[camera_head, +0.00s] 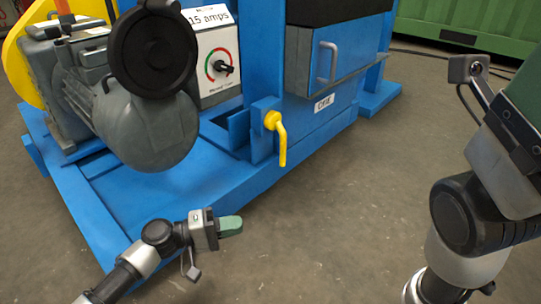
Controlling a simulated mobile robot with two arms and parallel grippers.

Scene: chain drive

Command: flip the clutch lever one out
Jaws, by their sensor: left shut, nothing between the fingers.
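The yellow lever (280,140) is on the front of the blue machine frame, with its handle hanging down from a round pivot. A small white label (324,103) is to the right of it; its text is too small to read surely. My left gripper (230,226) is low in front of the frame, below and left of the lever and apart from it. Its green fingers are shut with nothing between them. My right gripper (525,92) is at the right edge, far from the lever; its fingers are partly cut off, so their opening does not show.
A grey motor (85,85) stands on the blue base (150,200) at left. A dial panel (217,65) with a "15 amps" sign is behind it. The concrete floor (340,220) in front is clear.

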